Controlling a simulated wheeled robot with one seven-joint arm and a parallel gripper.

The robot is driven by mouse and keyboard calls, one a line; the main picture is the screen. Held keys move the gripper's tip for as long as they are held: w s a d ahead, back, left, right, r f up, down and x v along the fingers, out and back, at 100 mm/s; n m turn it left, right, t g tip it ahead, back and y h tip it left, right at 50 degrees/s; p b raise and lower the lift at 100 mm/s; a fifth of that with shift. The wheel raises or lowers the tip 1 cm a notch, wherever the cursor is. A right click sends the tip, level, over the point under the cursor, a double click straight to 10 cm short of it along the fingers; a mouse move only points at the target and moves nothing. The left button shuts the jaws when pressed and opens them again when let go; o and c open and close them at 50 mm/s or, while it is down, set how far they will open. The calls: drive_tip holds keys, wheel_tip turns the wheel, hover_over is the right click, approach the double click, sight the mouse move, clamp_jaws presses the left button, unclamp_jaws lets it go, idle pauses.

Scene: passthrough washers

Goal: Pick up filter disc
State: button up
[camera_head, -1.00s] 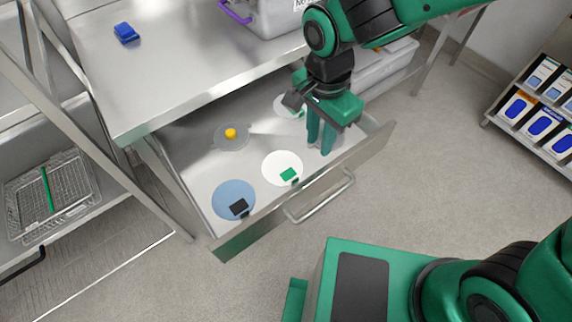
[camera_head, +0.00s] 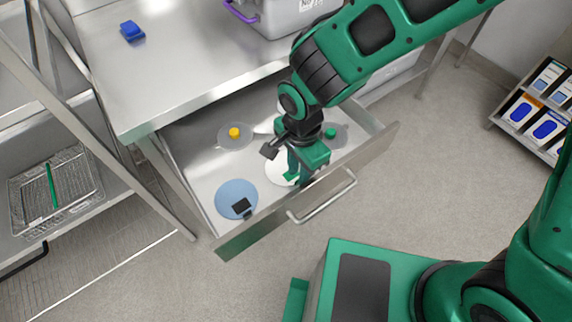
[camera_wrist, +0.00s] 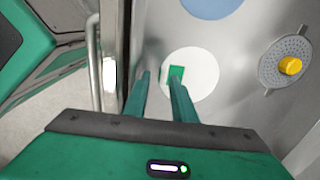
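An open metal drawer (camera_head: 211,206) holds several flat discs. A white disc (camera_head: 275,168) with a green tab lies in its middle and also shows in the wrist view (camera_wrist: 203,88). A blue disc (camera_head: 231,192) with a black tab lies to its left. My gripper (camera_head: 292,174) is over the white disc and partly hides it in the head view. In the wrist view my gripper (camera_wrist: 160,82) has its two fingers apart with nothing held. The green tab (camera_wrist: 177,72) is close to the right fingertip. Whether the fingers touch the disc I cannot tell.
Grey perforated discs with a yellow knob (camera_head: 234,132) and a green knob (camera_head: 330,132) lie farther back in the drawer. The drawer's front wall and handle (camera_head: 325,200) are close to my gripper. A blue object (camera_head: 131,31) is on the counter above.

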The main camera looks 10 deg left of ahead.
drive_tip(key=shift+f, duration=0.8)
drive_tip(key=shift+c, duration=0.3)
clamp_jaws()
